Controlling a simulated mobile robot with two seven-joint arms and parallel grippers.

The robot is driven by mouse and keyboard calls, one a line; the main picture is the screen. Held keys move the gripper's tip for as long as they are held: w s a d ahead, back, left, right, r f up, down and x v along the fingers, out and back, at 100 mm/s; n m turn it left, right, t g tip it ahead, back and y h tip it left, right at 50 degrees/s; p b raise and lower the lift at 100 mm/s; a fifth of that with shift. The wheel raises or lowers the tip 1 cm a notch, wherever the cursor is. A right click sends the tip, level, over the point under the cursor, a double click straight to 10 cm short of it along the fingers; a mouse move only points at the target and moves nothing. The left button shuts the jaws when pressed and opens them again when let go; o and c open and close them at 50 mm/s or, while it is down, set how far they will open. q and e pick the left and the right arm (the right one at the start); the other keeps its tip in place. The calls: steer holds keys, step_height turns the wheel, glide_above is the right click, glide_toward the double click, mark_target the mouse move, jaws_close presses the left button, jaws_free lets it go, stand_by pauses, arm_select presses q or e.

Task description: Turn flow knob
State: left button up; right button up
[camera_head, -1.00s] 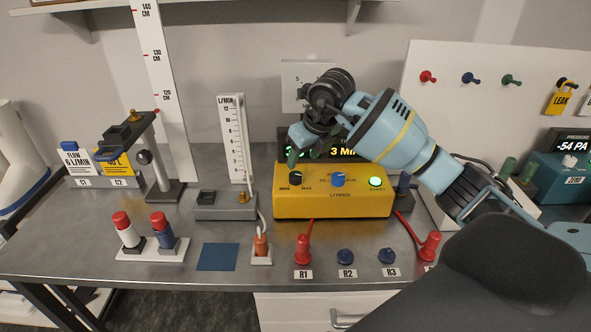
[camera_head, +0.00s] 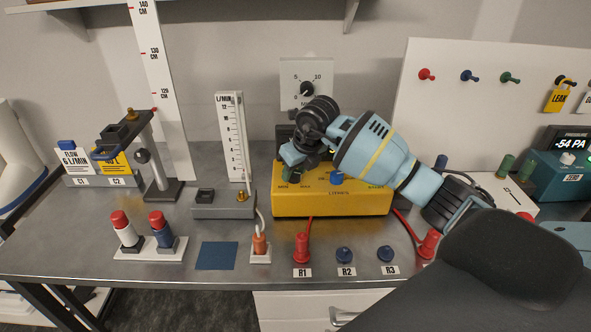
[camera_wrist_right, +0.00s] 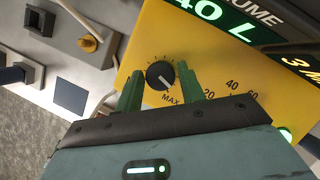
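The yellow pump box (camera_head: 330,204) stands on the bench, right of centre. Its black flow knob (camera_wrist_right: 160,74), with a white pointer line, shows in the right wrist view beside a MAX label. My right gripper (camera_head: 290,172) is at the box's left front, hiding the knob in the head view. In the wrist view its two green fingers (camera_wrist_right: 161,84) are apart, one on each side of the knob, with yellow panel showing between. Whether the tips reach down beside the knob is unclear. My left gripper is not in view.
A flow meter column (camera_head: 230,135) stands left of the box, and a wall dial (camera_head: 307,88) is behind. A red R1 plug (camera_head: 302,247) and an orange-tipped holder (camera_head: 260,245) sit in front. The blue mat (camera_head: 216,256) lies on clear bench.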

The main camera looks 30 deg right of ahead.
steer(key=c, duration=0.6)
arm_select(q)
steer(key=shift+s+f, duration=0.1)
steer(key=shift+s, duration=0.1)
arm_select(e)
steer(key=n+y+b, duration=0.1)
steer(key=n, duration=0.2)
steer(key=shift+d+f+g, duration=0.15)
steer(key=shift+g, duration=0.15)
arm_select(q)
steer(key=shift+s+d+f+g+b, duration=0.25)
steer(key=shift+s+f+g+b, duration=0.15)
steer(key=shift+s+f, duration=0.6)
arm_select(e)
steer(key=shift+n+y, duration=0.6)
steer(key=shift+n, duration=0.7)
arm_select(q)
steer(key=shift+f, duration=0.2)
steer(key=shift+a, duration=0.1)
arm_select(e)
steer(key=o, duration=1)
steer(key=shift+w, duration=0.1)
steer(key=shift+r, duration=0.2)
